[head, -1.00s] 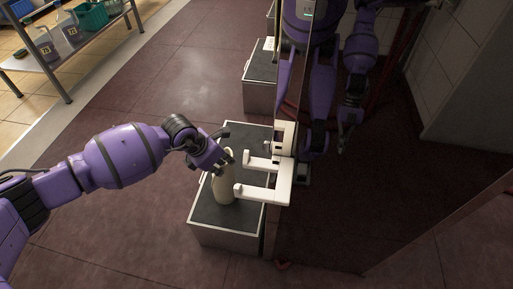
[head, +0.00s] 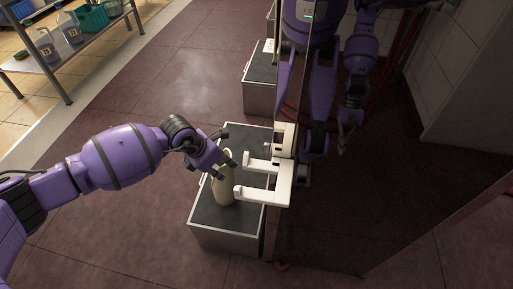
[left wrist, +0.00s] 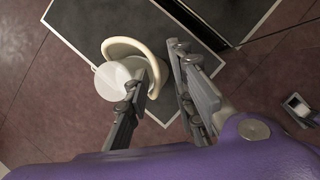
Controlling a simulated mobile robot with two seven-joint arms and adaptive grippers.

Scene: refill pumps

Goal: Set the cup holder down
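The cup holder (head: 223,188) is a pale cream, slim upright piece with a loop handle. It stands upright on the dark top of a low box (head: 208,213). In the left wrist view the cup holder (left wrist: 112,80) shows from above as a round whitish body with a thick cream loop. My left gripper (head: 222,160) is at the upper part of the holder. In the wrist view its fingers (left wrist: 165,82) are apart, with one finger over the loop's edge; whether it touches is unclear. My right gripper is not directly in view.
A white bracket (head: 265,196) with two prongs juts over the box just right of the holder. A dark reflective panel to the right mirrors my body. Another box (head: 260,96) stands behind, and a shelf (head: 75,48) with jugs is at upper left.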

